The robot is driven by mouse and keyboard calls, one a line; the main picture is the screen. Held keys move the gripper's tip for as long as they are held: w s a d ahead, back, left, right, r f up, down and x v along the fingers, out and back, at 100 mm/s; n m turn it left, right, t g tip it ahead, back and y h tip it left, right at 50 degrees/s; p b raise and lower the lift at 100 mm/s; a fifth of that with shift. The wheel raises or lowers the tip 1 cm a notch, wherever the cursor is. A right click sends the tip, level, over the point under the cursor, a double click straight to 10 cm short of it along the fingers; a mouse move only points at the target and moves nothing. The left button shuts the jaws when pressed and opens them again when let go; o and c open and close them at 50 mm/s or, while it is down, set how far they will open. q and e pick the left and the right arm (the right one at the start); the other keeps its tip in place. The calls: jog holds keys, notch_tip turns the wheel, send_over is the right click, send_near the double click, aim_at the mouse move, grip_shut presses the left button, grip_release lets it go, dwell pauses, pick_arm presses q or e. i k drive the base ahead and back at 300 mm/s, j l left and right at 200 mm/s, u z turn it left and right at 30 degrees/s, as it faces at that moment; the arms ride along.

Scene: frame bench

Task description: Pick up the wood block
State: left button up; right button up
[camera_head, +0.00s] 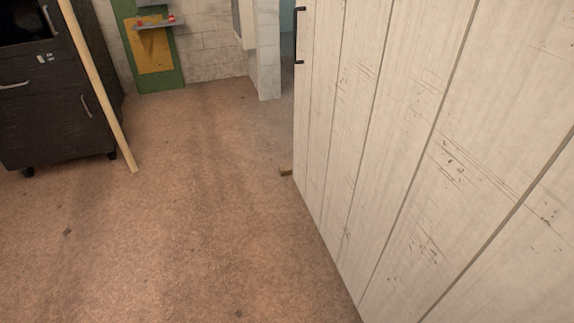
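A small tan piece that looks like a wood block (286,171) lies on the floor near the middle of the head view. It sits at the far lower corner of the white plank cabinet, and its right part seems hidden behind that corner. Neither of my grippers shows in this view, so I cannot see what they hold.
A large white plank cabinet (400,130) with black handles fills the right side. A dark wheeled cabinet (55,105) stands at the left, with a long pale pole (98,90) in front of it. The brown floor (190,220) between them is mostly clear.

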aim_at(286, 170)
jog(key=i+j+u, duration=0.25)
jog(key=i, duration=0.45)
jog(key=i+u, duration=0.3)
jog(key=i, duration=0.4)
jog(key=i+z, duration=0.1)
jog(key=i, duration=0.55)
jog(key=i+j+z, duration=0.1)
jog(key=i, duration=0.55)
jog(key=i+j+z, duration=0.15)
jog(key=i, duration=0.55)
jog(key=i+j+z, duration=0.2)
jog(key=i+z, duration=0.25)
jog(key=i+j+z, duration=0.3)
jog(key=z, duration=0.15)
jog(key=i+j+z, duration=0.55)
jog(key=j+z, duration=0.35)
jog(key=j, duration=0.1)
